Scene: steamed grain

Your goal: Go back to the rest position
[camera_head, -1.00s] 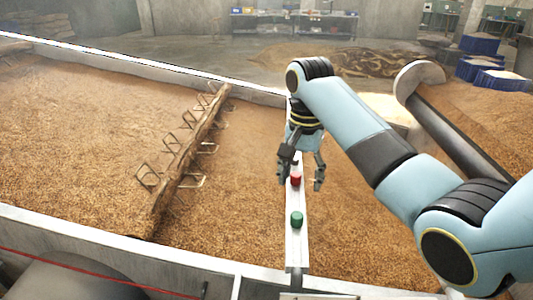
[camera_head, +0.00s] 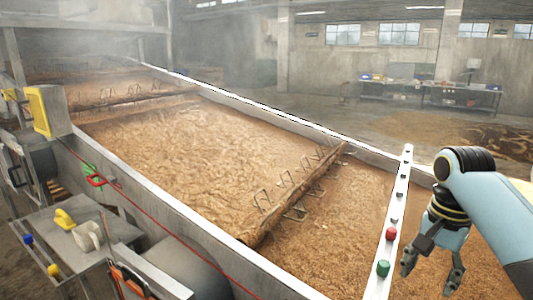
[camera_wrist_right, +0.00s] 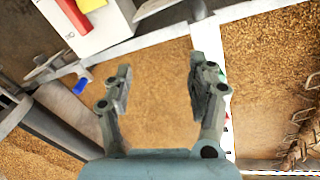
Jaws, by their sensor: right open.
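My right gripper (camera_head: 432,272) is at the lower right of the head view, at the end of the light blue arm. It is open and holds nothing. It hangs just right of a white rail (camera_head: 397,212) that carries a red button (camera_head: 391,233) and a green button (camera_head: 383,268). In the right wrist view the two fingers (camera_wrist_right: 158,95) are spread apart, with only brown grain between them. My left gripper is not in view.
A long trough of steamed grain (camera_head: 170,145) fills the middle, crossed by a wooden beam with metal loops (camera_head: 290,200). At the left stands a metal side table (camera_head: 60,240) with a yellow scoop-like item (camera_head: 65,219). Benches (camera_head: 430,95) stand far back against the wall.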

